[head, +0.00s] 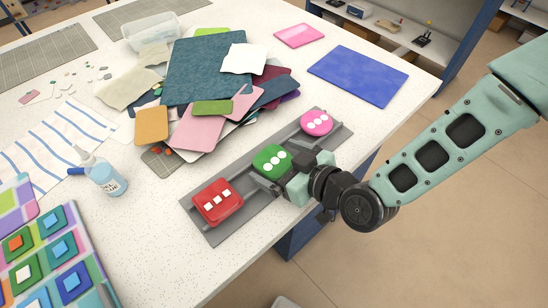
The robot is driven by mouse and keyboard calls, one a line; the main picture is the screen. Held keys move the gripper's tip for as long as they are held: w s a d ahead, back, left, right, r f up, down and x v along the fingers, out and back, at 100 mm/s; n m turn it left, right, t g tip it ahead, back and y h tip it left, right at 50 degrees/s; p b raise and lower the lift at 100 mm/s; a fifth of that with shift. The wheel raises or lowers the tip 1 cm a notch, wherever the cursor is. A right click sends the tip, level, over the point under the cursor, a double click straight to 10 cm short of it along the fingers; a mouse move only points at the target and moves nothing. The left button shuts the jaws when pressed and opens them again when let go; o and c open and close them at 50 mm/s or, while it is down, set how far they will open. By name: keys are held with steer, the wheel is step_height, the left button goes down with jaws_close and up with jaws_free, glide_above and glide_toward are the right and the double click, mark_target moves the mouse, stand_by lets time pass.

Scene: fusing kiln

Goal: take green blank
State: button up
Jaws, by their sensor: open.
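The green blank (272,161) is a rounded square piece with three white dots. It sits in the middle of a long grey tray (203,238) on the table. A red blank (217,202) with three white squares sits at the tray's near left end. A pink blank (316,123) with white dots sits at the far right end. My gripper (268,186) is open, low at the right edge of the tray, right beside the green blank. Its fingertips are small and partly hidden, so I cannot tell if they touch the blank.
A blue sheet (358,75) lies at the back right. Colourful tiles (66,247) fill the front left. White table shows between bottle and tray.

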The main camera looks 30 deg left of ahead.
steer(key=c, duration=1.2)
steer(key=shift+o, duration=0.2)
steer(key=shift+r, duration=0.1)
